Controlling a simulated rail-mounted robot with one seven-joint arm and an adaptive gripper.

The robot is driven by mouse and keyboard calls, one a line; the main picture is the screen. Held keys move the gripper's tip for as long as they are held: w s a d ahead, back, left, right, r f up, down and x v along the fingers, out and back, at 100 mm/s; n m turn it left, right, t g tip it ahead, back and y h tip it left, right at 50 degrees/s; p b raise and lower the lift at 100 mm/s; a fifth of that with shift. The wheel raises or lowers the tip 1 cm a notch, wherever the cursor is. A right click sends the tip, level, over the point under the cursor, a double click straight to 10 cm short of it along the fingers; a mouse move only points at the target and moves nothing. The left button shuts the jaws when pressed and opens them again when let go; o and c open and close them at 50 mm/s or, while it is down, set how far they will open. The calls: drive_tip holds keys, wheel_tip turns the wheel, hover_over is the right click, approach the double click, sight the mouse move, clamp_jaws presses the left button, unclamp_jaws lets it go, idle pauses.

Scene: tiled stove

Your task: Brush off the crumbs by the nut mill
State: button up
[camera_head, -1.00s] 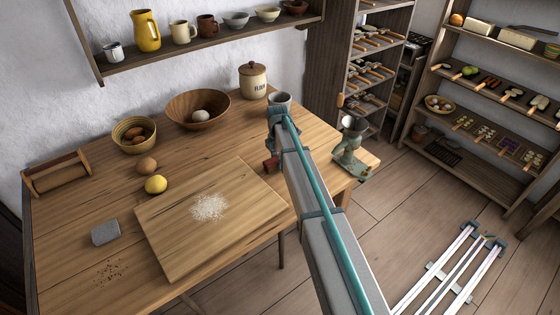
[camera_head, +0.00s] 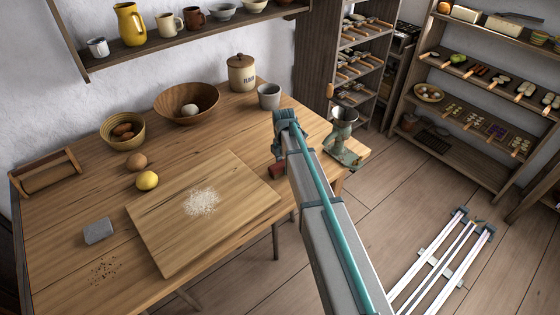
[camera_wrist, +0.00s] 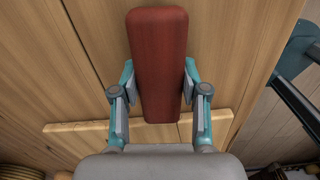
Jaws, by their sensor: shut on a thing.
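The nut mill (camera_head: 343,138), a greenish metal mill with a funnel top, stands at the table's right end, just right of my arm. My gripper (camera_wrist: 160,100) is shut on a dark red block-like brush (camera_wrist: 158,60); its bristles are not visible. In the head view the red brush (camera_head: 278,171) shows low over the table, left of the mill, while my arm hides the fingers. No crumbs are visible beside the mill; my arm covers part of that area. Dark crumbs (camera_head: 104,270) lie at the table's front left, far from the mill.
A cutting board (camera_head: 240,172) with a pale crumbly pile (camera_head: 201,201) lies left of my arm. A grey cup (camera_head: 269,96), flour jar (camera_head: 241,73) and wooden bowl (camera_head: 187,104) stand behind. A grey block (camera_head: 98,231) lies near the dark crumbs.

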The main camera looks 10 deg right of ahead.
drive_tip(key=shift+s+d, duration=0.25)
drive_tip(key=shift+s, duration=0.25)
drive_tip(key=shift+s+d+r, duration=0.1)
drive_tip(key=shift+s+r, duration=0.05)
drive_tip(key=shift+r, duration=0.05)
drive_tip(key=shift+r+p, duration=2.1)
drive_tip(key=shift+r, duration=1.75)
